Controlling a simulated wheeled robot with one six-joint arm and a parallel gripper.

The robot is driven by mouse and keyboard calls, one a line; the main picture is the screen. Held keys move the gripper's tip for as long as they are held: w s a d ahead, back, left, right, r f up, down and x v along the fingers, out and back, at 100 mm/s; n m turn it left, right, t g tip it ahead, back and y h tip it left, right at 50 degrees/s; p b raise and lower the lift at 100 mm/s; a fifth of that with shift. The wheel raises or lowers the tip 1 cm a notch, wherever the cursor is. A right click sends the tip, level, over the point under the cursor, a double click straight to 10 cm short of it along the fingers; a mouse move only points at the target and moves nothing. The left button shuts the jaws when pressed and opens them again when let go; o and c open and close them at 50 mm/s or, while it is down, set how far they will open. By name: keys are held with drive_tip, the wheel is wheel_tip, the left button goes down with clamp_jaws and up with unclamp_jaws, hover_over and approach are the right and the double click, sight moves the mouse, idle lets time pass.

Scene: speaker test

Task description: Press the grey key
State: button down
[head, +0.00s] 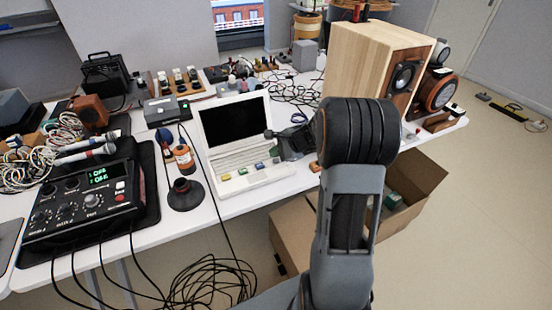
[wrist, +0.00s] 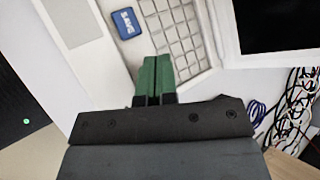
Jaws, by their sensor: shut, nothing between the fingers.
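A white laptop (head: 246,146) stands open on the table, with its keyboard toward me. A row of larger coloured keys runs along the front of its keyboard, with a yellow key (head: 227,177) at the left and a blue key (head: 259,167) further right. I cannot make out for sure which key is grey. The wrist view shows the blue key (wrist: 126,23), marked SAVE, and pale small keys (wrist: 176,30). My gripper (head: 269,134) is shut and empty over the right part of the laptop. Its green fingertips (wrist: 155,62) hide part of the keyboard.
A black mixer (head: 85,200) and a microphone (head: 85,154) are at the left. An orange-and-black bottle (head: 184,158) and a dark round stand (head: 186,194) are left of the laptop. A wooden speaker (head: 370,65) stands at the right. An open cardboard box (head: 425,178) is on the floor.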

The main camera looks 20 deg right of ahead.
sight(276, 161)
drive_tip(key=shift+r, duration=0.2)
wheel_tip(276, 161, up, 6)
drive_tip(key=p, duration=0.4)
drive_tip(key=shift+p, duration=0.3)
drive_tip(key=shift+f, duration=0.1)
idle(0.4)
